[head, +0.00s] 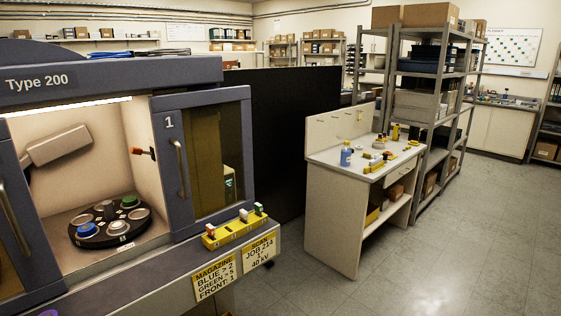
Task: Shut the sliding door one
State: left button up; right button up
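The sliding door one (202,160) is a dark grey framed panel marked "1" with a tinted yellowish window, on the right of the "Type 200" machine (110,75). Its upright bar handle (181,168) is near its left edge. To its left the lit chamber is open to view, so the door stands open. A second grey door with a bar handle (12,215) is at the left edge, partly cut off. Neither of my grippers is in view.
In the chamber a black round carousel (110,226) holds several discs, including blue and green. A yellow block (233,228) with small coloured pieces sits on the ledge below door one. A white bench (338,205) and grey shelves (437,110) stand to the right; floor between is clear.

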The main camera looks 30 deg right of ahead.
aim_at(165, 111)
jog(key=z, duration=0.45)
jog(key=i+l, duration=0.4)
jog(key=l, duration=0.15)
jog(key=i+l+z, duration=0.1)
jog(key=i+l, duration=0.35)
jog(key=l, duration=0.1)
